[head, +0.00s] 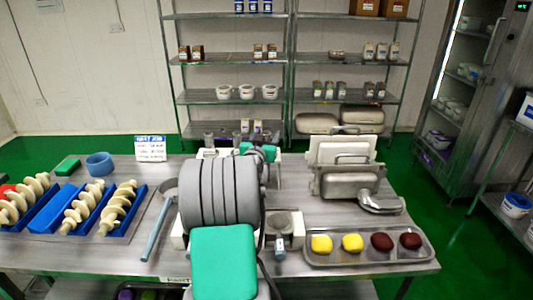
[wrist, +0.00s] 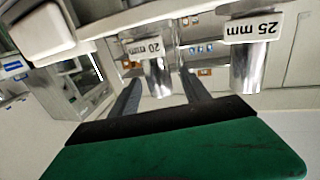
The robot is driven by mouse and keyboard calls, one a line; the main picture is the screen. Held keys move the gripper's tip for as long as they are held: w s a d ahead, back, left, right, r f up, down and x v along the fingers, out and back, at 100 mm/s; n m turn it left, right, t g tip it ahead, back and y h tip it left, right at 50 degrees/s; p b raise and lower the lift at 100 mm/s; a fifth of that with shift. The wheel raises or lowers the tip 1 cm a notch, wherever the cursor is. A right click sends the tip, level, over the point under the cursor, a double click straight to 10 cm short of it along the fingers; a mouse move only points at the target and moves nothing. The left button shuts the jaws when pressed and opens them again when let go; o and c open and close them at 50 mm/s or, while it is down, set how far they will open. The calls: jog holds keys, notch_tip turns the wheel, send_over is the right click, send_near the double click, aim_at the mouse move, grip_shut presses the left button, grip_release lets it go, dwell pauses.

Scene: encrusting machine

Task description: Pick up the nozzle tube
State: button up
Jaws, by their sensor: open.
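Two shiny metal nozzle tubes show in the wrist view, which looks upside down: one labelled 20 mm (wrist: 159,78) and one labelled 25 mm (wrist: 245,77). My gripper (wrist: 162,76) is open, with its two dark fingers on either side of the 20 mm tube in the picture. I cannot tell whether the tube is within the fingers' reach, and no contact shows. The 25 mm tube is to the right, outside the fingers.
A metal machine part (head: 345,180) stands right of my gripper. A tray (head: 315,262) with yellow and dark red balls is at front right. Shelves (head: 230,105) stand behind.

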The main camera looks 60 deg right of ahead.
grip_shut()
dwell(0.5)
dwell(0.8)
